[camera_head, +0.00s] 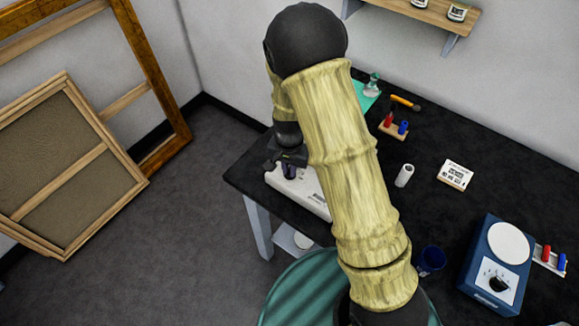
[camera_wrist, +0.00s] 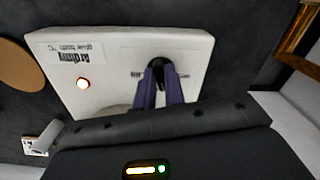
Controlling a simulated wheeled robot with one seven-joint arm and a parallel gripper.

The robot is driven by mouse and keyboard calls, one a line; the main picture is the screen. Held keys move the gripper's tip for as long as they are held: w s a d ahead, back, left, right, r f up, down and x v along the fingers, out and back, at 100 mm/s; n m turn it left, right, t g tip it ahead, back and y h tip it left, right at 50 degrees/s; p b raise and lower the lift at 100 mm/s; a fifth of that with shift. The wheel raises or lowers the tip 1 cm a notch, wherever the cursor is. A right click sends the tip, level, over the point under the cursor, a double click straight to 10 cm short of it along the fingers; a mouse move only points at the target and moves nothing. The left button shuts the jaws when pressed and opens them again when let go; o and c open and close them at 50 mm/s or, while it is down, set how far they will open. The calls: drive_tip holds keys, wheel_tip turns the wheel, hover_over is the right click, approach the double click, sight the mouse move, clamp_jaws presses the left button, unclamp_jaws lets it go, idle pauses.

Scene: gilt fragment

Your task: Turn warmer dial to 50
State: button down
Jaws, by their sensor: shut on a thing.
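The warmer is a white box (camera_head: 312,197) on the left end of the black table, partly hidden behind my arm in the head view. In the head view my gripper (camera_head: 290,165) is over the warmer.
A blue device (camera_head: 480,262) with a round white top and black knob stands at the right. A dark blue cup (camera_head: 432,260), a white cylinder (camera_head: 404,175) and a white card (camera_head: 455,175) are on the table. Wooden frames (camera_head: 75,170) lean at the left wall.

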drive_tip(key=shift+w, duration=0.1)
drive_tip(key=c, duration=1.5)
unclamp_jaws()
wheel_tip(320, 180, up, 18)
drive_tip(key=shift+f+b, duration=0.25)
drive_tip(key=shift+b, duration=0.45)
drive_tip(key=s+d+n+t, duration=0.1)
drive_tip(key=s+d, duration=0.3)
drive_tip(key=s+d+f+n, duration=0.1)
drive_tip(key=s+d+n, duration=0.1)
drive_tip(key=s+d, duration=0.2)
drive_tip(key=s+d+n+t, duration=0.1)
drive_tip(key=s+d, duration=0.3)
drive_tip(key=d, duration=0.1)
drive_tip(key=shift+s+d+f+n+t, duration=0.2)
drive_tip(key=shift+f+n+t, duration=0.1)
drive_tip(key=shift+f, duration=0.1)
